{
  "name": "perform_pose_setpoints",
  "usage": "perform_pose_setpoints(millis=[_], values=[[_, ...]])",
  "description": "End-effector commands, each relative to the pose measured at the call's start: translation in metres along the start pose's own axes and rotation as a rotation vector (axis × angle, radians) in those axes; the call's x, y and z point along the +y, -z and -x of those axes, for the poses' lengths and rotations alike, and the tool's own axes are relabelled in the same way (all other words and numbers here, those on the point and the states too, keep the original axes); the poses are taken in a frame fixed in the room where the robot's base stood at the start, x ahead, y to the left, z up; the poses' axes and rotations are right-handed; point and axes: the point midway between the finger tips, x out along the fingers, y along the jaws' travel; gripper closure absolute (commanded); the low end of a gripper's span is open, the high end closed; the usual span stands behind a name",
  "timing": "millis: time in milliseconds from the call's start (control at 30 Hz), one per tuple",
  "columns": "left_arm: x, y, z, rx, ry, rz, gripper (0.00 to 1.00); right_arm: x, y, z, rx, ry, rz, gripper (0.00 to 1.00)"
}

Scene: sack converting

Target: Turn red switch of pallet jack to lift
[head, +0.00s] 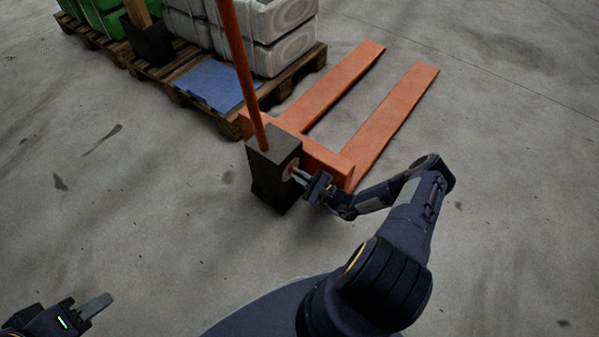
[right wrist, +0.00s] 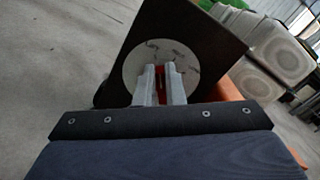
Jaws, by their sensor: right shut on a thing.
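The orange pallet jack (head: 322,153) stands on the floor, with a black box (head: 270,181) at its handle end. A round pale dial (right wrist: 187,60) is on the box's face. The red switch (right wrist: 161,84) shows as a thin red strip between the fingers of my right gripper (right wrist: 160,72), which is shut on it at the dial. In the head view my right gripper (head: 300,178) reaches the box's right face. The fingers hide most of the switch. My left gripper (head: 98,308) is at the lower left, away from everything; its finger gap cannot be made out.
A wooden pallet (head: 300,72) behind the jack carries pale stacked sacks (head: 284,55) and a blue sheet (head: 213,87). Green goods (head: 105,18) are at the far left. The orange handle (head: 238,62) rises from the box. The floor (head: 500,190) to the right is clear.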

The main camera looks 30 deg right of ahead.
Motion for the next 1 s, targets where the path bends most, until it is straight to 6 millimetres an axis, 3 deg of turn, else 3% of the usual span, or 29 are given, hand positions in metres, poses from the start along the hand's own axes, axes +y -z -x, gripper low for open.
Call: perform_pose_setpoints(millis=[333,867,900,1000], values=[[0.0028,0.0031,0.0062,0.000,0.000,0.000,0.64,0.0029,0.0013,0.0011,0.004,0.000,0.150,1.00],[0.0031,0.0034,0.0067,0.000,0.000,0.000,0.64,0.0038,0.0022,0.0012,0.005,-0.001,0.179,1.00],[0.0031,0.0034,0.0067,0.000,0.000,0.000,0.64,0.0039,0.0022,0.0012,0.005,-0.001,0.179,0.90],[0.0031,0.0034,0.0067,0.000,0.000,0.000,0.64,0.0038,0.0020,0.0011,0.004,-0.001,0.178,0.77]])
